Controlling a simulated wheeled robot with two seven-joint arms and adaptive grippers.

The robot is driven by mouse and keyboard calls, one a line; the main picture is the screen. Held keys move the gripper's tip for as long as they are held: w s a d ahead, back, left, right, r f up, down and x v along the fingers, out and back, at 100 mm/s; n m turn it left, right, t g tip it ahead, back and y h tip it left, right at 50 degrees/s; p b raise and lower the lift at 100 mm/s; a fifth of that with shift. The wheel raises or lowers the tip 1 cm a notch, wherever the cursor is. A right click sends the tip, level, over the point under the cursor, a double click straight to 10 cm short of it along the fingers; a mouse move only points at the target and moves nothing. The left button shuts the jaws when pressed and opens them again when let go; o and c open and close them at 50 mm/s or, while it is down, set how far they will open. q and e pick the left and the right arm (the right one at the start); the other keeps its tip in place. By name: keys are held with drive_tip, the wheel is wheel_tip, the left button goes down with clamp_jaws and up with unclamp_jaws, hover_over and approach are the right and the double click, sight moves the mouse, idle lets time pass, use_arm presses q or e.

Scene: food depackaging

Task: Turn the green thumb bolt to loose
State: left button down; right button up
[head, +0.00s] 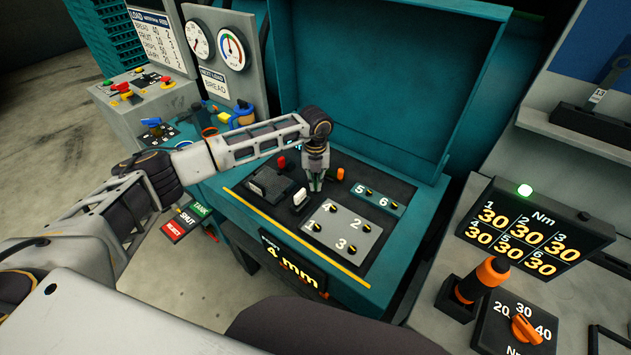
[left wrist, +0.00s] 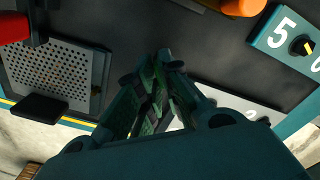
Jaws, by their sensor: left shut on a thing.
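My left gripper (head: 317,187) points down onto the black top panel (head: 262,209) of the teal machine, its fingers closed together. In the left wrist view the closed fingers (left wrist: 158,90) have dark green between them, which appears to be the green thumb bolt; the fingers hide most of it, and its turn angle cannot be told. A red knob (head: 282,162) stands to the left of the gripper and an orange knob (head: 340,174) to its right. My right gripper is not in view.
A grey plate (head: 340,230) with dials numbered 1 to 4 and a teal plate (head: 377,194) with dials 5 and 6 lie close to the gripper. The raised teal lid (head: 380,70) stands behind. A torque display (head: 535,235) and an orange-handled driver (head: 484,279) are at the right.

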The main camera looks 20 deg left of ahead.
use_arm(q)
drive_tip(key=n, duration=0.5)
drive_tip(key=shift+w+r+n, duration=0.1)
drive_tip(key=shift+n, duration=0.2)
drive_tip(key=shift+n+p, duration=0.3)
drive_tip(key=shift+n, duration=2.2)
drive_tip(key=c, duration=1.6)
unclamp_jaws()
wheel_tip(320, 180, up, 12)
